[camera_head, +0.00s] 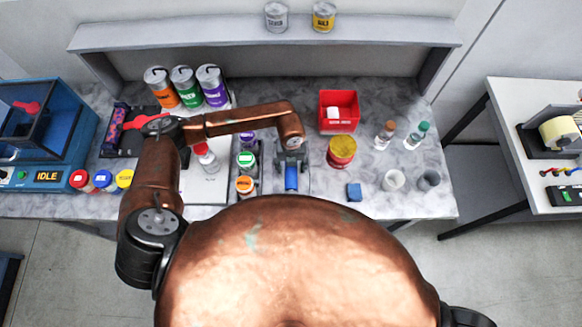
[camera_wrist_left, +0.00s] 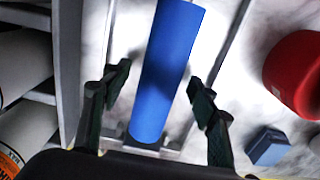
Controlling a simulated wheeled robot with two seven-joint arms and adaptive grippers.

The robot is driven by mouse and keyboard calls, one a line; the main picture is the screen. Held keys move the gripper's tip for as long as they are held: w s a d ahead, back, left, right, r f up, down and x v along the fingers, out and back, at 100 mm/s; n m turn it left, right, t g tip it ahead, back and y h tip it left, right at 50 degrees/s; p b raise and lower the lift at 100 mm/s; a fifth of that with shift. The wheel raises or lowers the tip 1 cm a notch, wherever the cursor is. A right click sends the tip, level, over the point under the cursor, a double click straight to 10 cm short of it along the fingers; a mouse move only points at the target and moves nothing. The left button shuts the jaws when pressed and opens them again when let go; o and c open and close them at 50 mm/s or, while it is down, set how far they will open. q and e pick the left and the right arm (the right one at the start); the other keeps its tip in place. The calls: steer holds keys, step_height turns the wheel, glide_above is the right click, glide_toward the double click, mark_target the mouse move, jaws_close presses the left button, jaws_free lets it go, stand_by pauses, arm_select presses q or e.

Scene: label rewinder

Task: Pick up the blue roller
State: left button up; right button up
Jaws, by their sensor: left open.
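The blue roller (camera_head: 291,179) lies lengthwise in a grey tray-like holder on the marble counter, directly below my left gripper (camera_head: 291,160). In the left wrist view the roller (camera_wrist_left: 168,65) runs from the top edge down between the two dark fingers of my left gripper (camera_wrist_left: 159,83). The fingers are spread, one on each side of the roller, with visible gaps. I cannot tell how far above the roller they are. In the head view the gripper hides the far end of the roller. My right gripper is out of view.
Right of the roller stand a red-and-yellow can (camera_head: 341,152), a small blue block (camera_head: 354,192) and a red bin (camera_head: 338,112). Left of it are labelled jars (camera_head: 245,185) in a rack. The blue block (camera_wrist_left: 268,146) also shows in the left wrist view.

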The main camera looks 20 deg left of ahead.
arm_select(q)
steer(key=shift+f, duration=0.3)
steer(key=shift+c, duration=0.5)
jaws_close()
steer(key=shift+w+r, duration=0.1)
